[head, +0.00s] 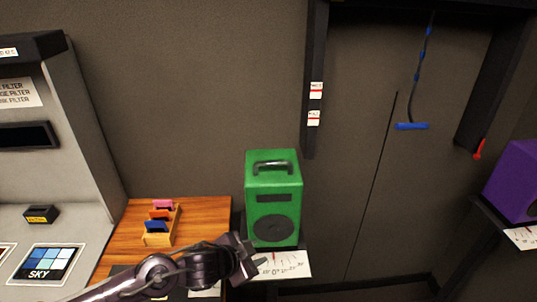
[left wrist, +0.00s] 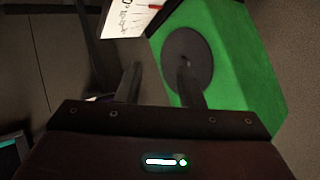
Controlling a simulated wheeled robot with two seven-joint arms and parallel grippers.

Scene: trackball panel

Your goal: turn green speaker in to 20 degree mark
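The green speaker (head: 273,198) stands upright at the middle of the head view, with a dark handle (head: 272,166) on top and a round dark cone on its front. A white card (head: 285,264) with a marked angle scale lies at its foot. The speaker also shows in the left wrist view (left wrist: 238,65), with the scale card (left wrist: 125,15) and a red pointer near its edge. My left gripper (left wrist: 160,80) is open and empty, just before the speaker's lower front. One finger overlaps the cone; I cannot tell whether it touches. My right gripper is out of view.
A wooden table (head: 205,212) with a small rack (head: 160,228) of coloured items stands left of the speaker. A grey console (head: 60,120) is at far left. A purple speaker (head: 515,185) stands at far right, and a blue-handled pull (head: 412,126) hangs right of centre.

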